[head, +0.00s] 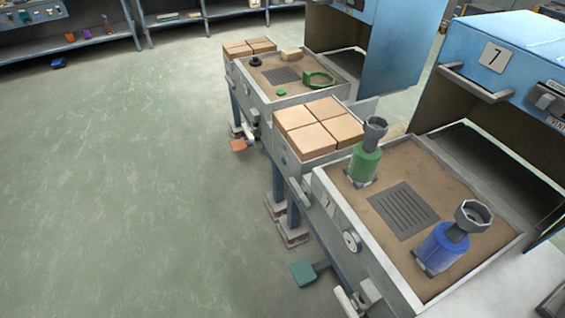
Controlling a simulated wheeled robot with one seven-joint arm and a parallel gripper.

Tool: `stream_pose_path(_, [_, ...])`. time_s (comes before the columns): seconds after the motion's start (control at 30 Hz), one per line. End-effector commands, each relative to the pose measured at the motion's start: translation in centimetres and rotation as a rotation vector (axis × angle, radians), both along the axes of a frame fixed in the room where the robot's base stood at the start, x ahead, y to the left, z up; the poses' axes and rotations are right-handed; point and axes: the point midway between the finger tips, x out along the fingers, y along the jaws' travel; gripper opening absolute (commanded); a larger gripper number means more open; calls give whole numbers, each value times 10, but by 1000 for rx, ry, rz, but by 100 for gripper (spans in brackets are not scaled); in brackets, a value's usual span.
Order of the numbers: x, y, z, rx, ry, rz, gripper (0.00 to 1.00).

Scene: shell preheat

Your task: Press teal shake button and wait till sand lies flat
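Sand (385,215) fills the shallow tray (350,240) on that bench, marked 7. The sand surface looks slightly uneven along its far edge, but I cannot tell how flat it is. A grey slotted grate (403,210) shows in the middle of the sand. A green holder (364,165) and a blue holder (443,248), each topped by a grey cup, stand in the sand. My gripper is not in view.
A second sand tray (300,95) stands behind, with an orange pad (238,145) low at its front. Tan blocks (318,128) sit between the trays. A blue hood (505,60) rises over the near tray.

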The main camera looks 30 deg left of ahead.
Motion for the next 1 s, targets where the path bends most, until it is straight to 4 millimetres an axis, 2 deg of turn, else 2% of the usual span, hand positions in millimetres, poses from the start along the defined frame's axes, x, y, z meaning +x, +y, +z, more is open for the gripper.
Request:
stream_pose_path(0.03, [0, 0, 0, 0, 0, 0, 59])
stream_pose_path(0.33, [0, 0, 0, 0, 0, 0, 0])
stream_pose_path(1.0, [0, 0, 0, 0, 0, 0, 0])
